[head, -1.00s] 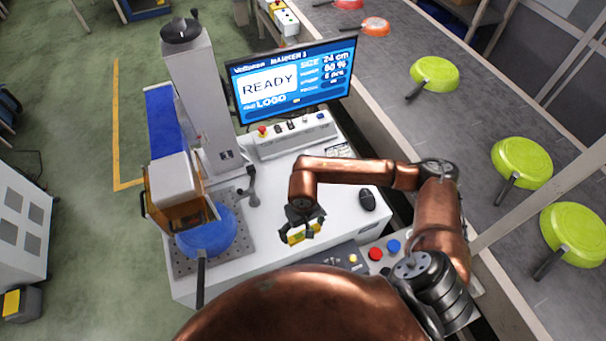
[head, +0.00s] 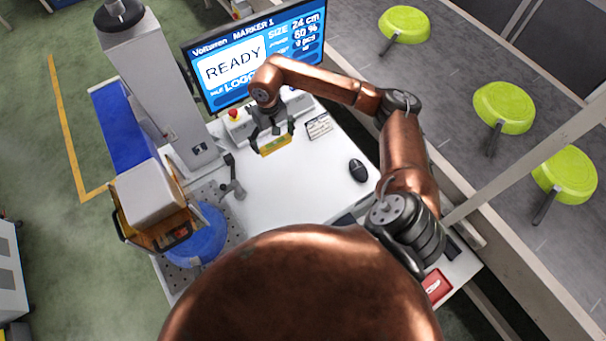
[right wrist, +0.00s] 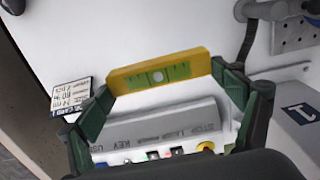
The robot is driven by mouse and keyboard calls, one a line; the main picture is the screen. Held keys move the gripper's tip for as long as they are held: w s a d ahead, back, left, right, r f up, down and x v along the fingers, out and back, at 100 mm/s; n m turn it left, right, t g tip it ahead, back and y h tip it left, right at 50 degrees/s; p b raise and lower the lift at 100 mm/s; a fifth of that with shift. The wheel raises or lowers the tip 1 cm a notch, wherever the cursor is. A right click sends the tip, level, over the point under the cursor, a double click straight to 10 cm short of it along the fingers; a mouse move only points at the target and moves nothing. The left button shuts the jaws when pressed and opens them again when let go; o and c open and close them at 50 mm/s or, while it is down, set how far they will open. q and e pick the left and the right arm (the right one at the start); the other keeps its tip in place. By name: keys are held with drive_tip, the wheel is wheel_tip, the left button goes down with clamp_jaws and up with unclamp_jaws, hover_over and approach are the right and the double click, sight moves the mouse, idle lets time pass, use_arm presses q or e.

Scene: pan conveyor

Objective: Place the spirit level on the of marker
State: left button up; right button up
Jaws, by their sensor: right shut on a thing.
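The spirit level (head: 275,147) is a yellow bar, held between the fingers of my right gripper (head: 271,133) in the head view. It hangs over the white table top (head: 285,195), in front of the control box (head: 238,127). In the right wrist view the spirit level (right wrist: 160,72) spans both green fingertips, its green vial face showing. The grey control box (right wrist: 160,125) with its buttons appears below it there. The marker (head: 165,95) is a grey column machine on the left, with an orange-shielded head above a blue pan (head: 200,235). My left gripper is not in view.
A monitor (head: 255,60) reading "READY" stands behind the gripper. A small label card (head: 319,126) and a black mouse (head: 358,170) lie on the table. A perforated plate (head: 235,207) with a clamp is at the left. Green pans (head: 504,107) lie on the conveyor at right.

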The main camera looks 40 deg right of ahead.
drive_tip(key=s+d+f+p, duration=0.15)
drive_tip(key=s+f, duration=0.25)
drive_tip(key=s, duration=0.5)
drive_tip(key=p, duration=0.2)
hover_over(304, 185)
drive_tip(key=f, duration=0.4)
drive_tip(key=shift+w+a+f, duration=0.1)
drive_tip(key=shift+w+f, duration=0.15)
drive_tip(key=shift+f, duration=0.1)
drive_tip(key=shift+s+f, duration=0.1)
drive_tip(key=shift+f, duration=0.1)
drive_tip(key=f, duration=0.3)
drive_tip(key=shift+s, duration=0.25)
drive_tip(key=shift+f, duration=0.3)
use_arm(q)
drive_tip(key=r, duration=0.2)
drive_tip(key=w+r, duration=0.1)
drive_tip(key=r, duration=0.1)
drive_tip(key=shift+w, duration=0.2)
